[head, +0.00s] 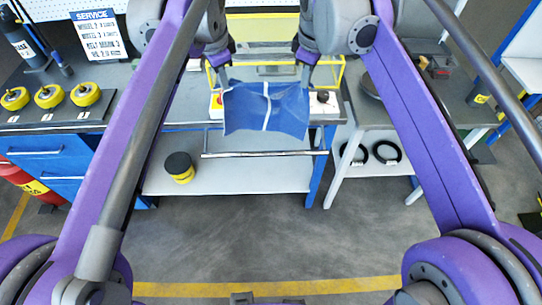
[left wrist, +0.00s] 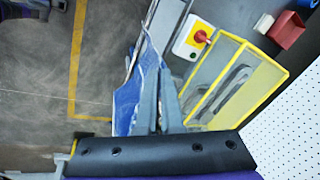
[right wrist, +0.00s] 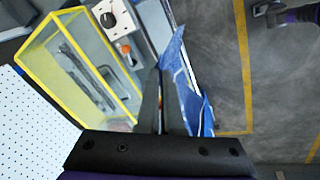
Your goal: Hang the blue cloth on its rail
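The blue cloth (head: 245,108) with white stripes is spread between my two grippers, above and in front of the bench edge. My left gripper (head: 226,86) is shut on its upper left corner; the cloth also shows beside the fingers in the left wrist view (left wrist: 128,103). My right gripper (head: 303,84) is shut on its upper right corner, and the cloth hangs beside the fingers in the right wrist view (right wrist: 183,85). The rail (head: 265,154) is a thin horizontal bar at the bench front, just below the cloth's lower edge. The cloth looks apart from it.
A yellow-framed guard (left wrist: 232,85) stands on the bench behind the cloth, with a red button box (left wrist: 195,37) and a black-knob box (right wrist: 113,15) beside it. Floor in front is clear.

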